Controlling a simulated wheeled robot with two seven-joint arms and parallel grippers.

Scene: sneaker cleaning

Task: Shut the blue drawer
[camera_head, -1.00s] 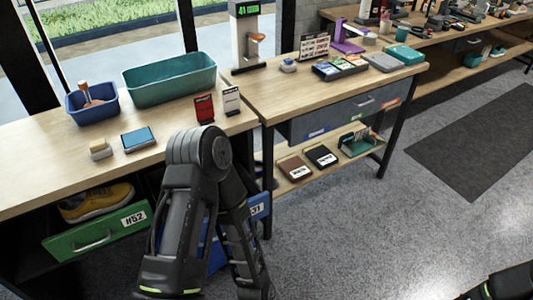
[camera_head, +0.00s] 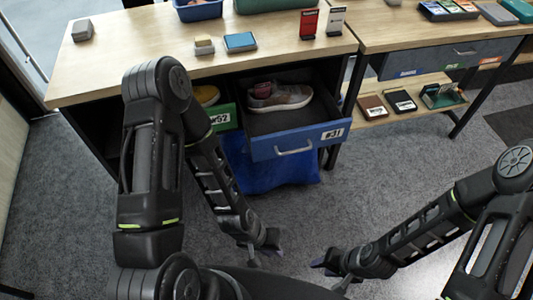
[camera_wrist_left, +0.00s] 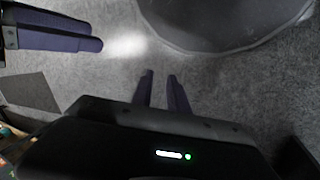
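The blue drawer (camera_head: 300,143), labelled #31, is pulled out from under the wooden bench in the head view. A grey sneaker (camera_head: 283,97) with a dark red patch lies inside it. My left gripper (camera_head: 262,250) hangs low in front of the drawer, apart from it; its purple fingers, slightly apart with nothing between them, also show in the left wrist view (camera_wrist_left: 161,88). My right gripper (camera_head: 326,275) is to its right, also low and away from the drawer; its fingers look apart and empty. Its purple fingers also show in the left wrist view (camera_wrist_left: 62,32).
A green drawer (camera_head: 222,117), labelled #52, holds a yellow shoe left of the blue drawer, partly behind my left arm. A blue cloth-like item (camera_head: 265,172) hangs or lies below the blue drawer. The grey floor (camera_head: 400,170) to the right is clear.

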